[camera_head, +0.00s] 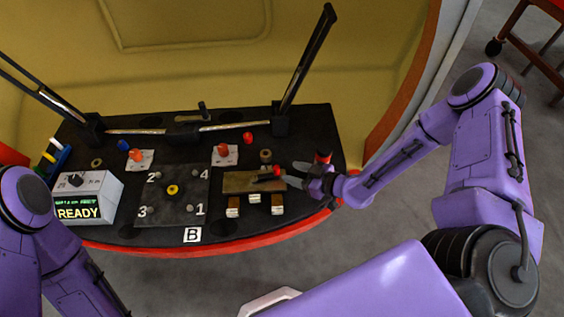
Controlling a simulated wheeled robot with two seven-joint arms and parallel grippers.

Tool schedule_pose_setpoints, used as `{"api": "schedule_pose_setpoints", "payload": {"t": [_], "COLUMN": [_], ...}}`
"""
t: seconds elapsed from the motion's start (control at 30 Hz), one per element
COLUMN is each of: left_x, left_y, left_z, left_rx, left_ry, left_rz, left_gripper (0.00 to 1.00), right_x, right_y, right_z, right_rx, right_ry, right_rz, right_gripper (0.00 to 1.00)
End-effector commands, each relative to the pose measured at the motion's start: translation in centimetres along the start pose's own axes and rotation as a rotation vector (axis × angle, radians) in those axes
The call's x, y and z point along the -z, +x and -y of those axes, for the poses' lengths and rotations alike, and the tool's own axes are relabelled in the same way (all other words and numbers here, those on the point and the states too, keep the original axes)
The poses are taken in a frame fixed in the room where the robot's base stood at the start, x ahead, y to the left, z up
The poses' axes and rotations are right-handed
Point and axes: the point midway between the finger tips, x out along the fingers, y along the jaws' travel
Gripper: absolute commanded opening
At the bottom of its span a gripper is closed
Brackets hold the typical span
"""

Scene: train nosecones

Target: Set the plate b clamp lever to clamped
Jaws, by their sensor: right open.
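A black lever with a red tip (277,171) lies low over a brass-coloured plate (238,183) on the right part of the black console. It appears to be the clamp lever, but no label on it is readable. My right gripper (291,174) comes in from the right, with its open fingers at the red tip. I cannot tell whether they touch it. A dark square plate (160,207), numbered 1 to 4 with a yellow-ringed knob, sits left of the brass plate. A white "B" label (192,235) is in front of it. My left gripper is out of view.
Orange-red knobs (222,150) stand on white pads behind the plates. Several small blocks (233,207) sit before the brass plate. A box reading READY (85,200) is at left. Tall black bars (308,55) rise at the back. A red rim (215,247) edges the console.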

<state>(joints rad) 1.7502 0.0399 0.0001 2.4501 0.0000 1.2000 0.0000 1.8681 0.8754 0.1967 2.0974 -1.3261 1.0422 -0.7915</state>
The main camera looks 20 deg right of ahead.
Motion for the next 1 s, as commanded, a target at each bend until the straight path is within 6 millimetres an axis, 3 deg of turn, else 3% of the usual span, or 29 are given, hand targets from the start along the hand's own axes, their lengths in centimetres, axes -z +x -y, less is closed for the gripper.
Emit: {"api": "schedule_pose_setpoints", "payload": {"t": [0.1,0.33,0.37,0.5,0.57,0.6,0.67,0.8,0.9,1.0], "left_x": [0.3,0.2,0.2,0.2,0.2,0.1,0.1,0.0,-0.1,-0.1], "left_y": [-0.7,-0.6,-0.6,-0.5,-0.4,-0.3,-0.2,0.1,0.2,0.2], "left_z": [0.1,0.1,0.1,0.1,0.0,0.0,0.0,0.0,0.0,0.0], "left_rx": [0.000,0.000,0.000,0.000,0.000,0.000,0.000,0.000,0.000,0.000], "left_ry": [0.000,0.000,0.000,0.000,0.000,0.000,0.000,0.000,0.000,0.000], "left_rz": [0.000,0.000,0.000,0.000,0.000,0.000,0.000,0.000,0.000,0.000], "left_gripper": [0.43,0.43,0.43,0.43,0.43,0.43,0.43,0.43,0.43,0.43], "right_x": [0.1,-0.1,-0.1,-1.0,-2.5,-4.2,-7.5,-13.5,-16.1,-17.0], "right_y": [-1.1,-1.1,-1.1,-1.1,-1.2,-1.6,-3.1,-8.8,-13.9,-17.5], "right_z": [0.0,0.0,0.0,0.9,2.2,3.5,5.4,7.3,7.1,6.3], "right_rx": [0.000,0.000,0.000,-0.001,-0.015,-0.039,-0.117,-0.403,-0.652,-0.829], "right_ry": [0.000,0.000,0.000,0.064,0.166,0.265,0.434,0.686,0.768,0.794], "right_rz": [0.000,0.000,0.000,0.043,0.115,0.195,0.344,0.608,0.714,0.743], "right_gripper": [0.49,0.49,0.45,0.00,0.00,0.00,0.00,0.00,0.00,0.00]}}
